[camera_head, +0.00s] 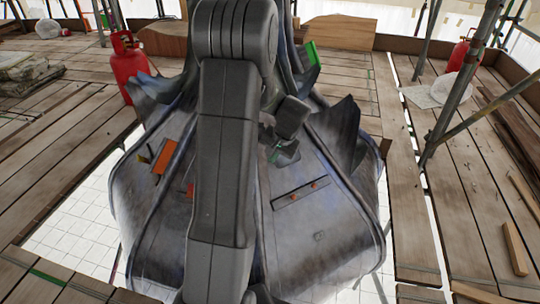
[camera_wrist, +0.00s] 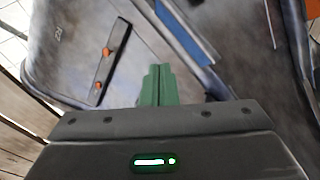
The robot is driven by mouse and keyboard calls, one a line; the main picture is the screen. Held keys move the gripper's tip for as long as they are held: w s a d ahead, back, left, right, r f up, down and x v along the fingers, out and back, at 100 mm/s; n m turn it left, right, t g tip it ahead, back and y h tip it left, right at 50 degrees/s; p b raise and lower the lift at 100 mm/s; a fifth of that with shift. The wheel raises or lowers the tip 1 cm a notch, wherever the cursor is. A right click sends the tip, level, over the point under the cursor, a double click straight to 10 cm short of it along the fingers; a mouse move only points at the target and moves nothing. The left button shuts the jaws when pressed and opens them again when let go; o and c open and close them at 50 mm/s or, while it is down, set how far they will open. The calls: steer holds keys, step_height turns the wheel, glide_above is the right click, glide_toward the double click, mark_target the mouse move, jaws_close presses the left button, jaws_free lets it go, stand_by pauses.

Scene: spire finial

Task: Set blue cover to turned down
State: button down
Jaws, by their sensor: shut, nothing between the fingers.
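A long blue strip (camera_wrist: 186,32) runs beside a raised metal seam in the wrist view, just beyond my fingertips. I cannot tell whether it is the blue cover or how it is turned. No clear blue cover shows in the head view, where my arm hides the middle of the grey metal spire base (camera_head: 330,240). My gripper (camera_wrist: 158,70) has its green fingers shut together and empty, above the metal surface. In the head view my gripper (camera_head: 284,155) is small and partly hidden, right of my arm, over the right-hand panel.
A dark bar (camera_head: 300,194) with orange knobs lies on the right panel and also shows in the wrist view (camera_wrist: 110,58). An orange piece (camera_head: 167,157) is on the left panel, and a green piece (camera_head: 312,53) higher up. Jagged metal fins rise around. Scaffold poles (camera_head: 455,100) stand right.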

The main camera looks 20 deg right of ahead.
steer(key=w+a+f+b, duration=0.2)
steer(key=w+a+f, duration=0.2)
steer(key=f, duration=0.3)
steer(key=shift+b, duration=0.3)
steer(key=shift+a+r, duration=0.1)
steer(key=shift+a, duration=0.05)
steer(key=shift+a+h+p, duration=0.3)
steer(key=shift+h+p, duration=0.05)
steer(key=shift+h, duration=0.05)
